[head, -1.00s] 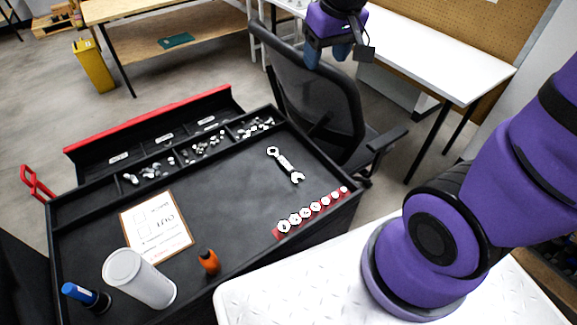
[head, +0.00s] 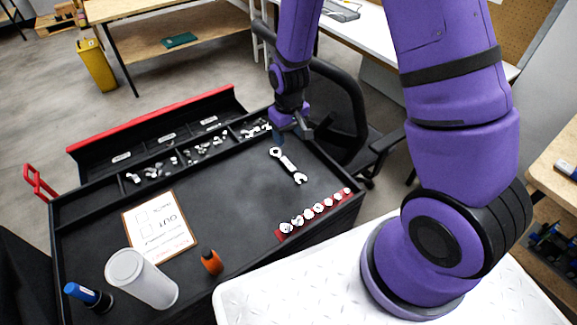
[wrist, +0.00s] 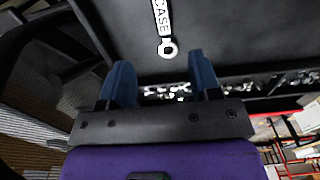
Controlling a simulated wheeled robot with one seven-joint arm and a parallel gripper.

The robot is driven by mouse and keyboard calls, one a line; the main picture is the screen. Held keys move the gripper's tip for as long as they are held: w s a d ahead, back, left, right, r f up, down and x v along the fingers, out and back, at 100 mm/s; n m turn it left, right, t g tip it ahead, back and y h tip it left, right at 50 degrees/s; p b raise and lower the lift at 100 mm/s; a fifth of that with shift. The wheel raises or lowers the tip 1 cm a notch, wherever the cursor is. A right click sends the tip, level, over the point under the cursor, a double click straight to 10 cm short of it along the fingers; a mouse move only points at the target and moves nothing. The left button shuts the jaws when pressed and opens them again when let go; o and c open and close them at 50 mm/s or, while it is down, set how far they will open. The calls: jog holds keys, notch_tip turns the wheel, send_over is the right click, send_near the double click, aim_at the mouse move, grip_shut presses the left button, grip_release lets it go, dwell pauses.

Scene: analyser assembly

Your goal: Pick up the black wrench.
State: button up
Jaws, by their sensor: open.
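The only wrench I see is silver-white rather than black. This wrench (head: 288,165) lies flat on the black top of the tool cart (head: 235,205), near its far right side. In the wrist view the wrench (wrist: 162,22) shows the lettering "CASE" and a ring end, beyond the fingertips and roughly in line with the gap between them; its other end is cut off by the frame. My gripper (wrist: 163,72) has two blue fingers spread apart with nothing between them. In the head view my gripper (head: 290,134) is above the cart's far edge, just beyond the wrench's ring end.
Compartments of small metal parts (head: 200,150) line the cart's far side. A red strip of sockets (head: 312,212) lies near the wrench. A clipboard (head: 160,228), white cylinder (head: 140,278), orange object (head: 211,262) and blue-capped object (head: 88,296) stand or lie leftward. An office chair (head: 345,110) is close behind.

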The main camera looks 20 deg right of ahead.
aim_at(289, 164)
jog(key=shift+s+a+f, duration=0.1)
jog(key=shift+f, duration=2.85)
jog(key=shift+s+f, duration=0.1)
jog(key=shift+f, duration=2.85)
jog(key=shift+c, duration=0.2)
jog(key=c, duration=1)
